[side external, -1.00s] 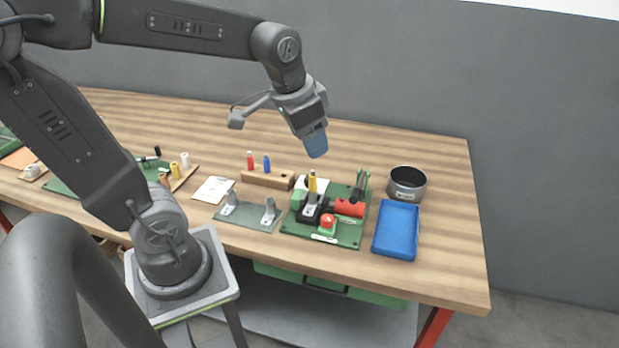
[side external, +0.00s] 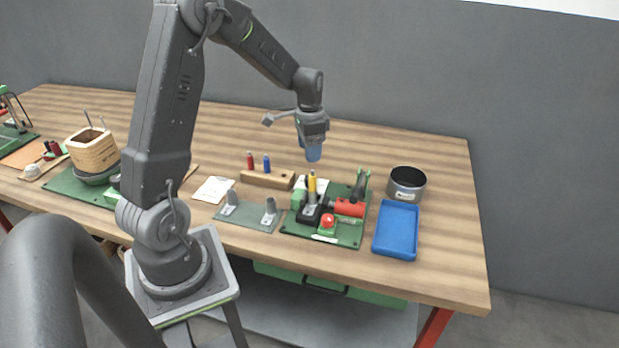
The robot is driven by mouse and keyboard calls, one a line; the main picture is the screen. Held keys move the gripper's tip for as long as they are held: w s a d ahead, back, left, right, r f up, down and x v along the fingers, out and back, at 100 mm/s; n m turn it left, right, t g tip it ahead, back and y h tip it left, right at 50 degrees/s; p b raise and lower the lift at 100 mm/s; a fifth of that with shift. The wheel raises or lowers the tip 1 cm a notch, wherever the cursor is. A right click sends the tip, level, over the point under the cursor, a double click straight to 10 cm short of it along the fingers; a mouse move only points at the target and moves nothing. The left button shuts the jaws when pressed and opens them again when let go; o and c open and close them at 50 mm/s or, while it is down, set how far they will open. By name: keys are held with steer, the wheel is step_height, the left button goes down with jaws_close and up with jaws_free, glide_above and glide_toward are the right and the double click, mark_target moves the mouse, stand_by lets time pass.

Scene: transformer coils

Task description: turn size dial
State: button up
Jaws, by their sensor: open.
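My gripper (side external: 313,153) points down with its blue fingertips in the air, above a green board (side external: 345,236) near the right end of the table. It is open and holds nothing that I can see. On the board stands a small device with a yellow upright piece (side external: 312,183) on a dark base, a red knob (side external: 328,221) on a green block and a red cylinder (side external: 349,208). The fingertips are just above the yellow piece in the picture and apart from it. I cannot make out which part is the size dial; it is too small or hidden.
A blue tray (side external: 398,231) and a dark round bowl (side external: 407,184) stand right of the board. A wooden block (side external: 265,180) with red and blue pegs is behind left. A grey-green plate (side external: 248,216) with two metal posts lies left. A wooden pot (side external: 92,151) stands far left.

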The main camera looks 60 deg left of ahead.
step_height(320, 180, down, 10)
steer(key=shift+r, duration=0.1)
stand_by(0.4)
steer(key=c, duration=0.9)
steer(key=shift+n, duration=0.3)
steer(key=n, duration=0.6)
steer(key=shift+d, duration=0.1)
steer(key=n, duration=0.6)
steer(key=shift+w+n, duration=0.1)
steer(key=shift+n, duration=0.2)
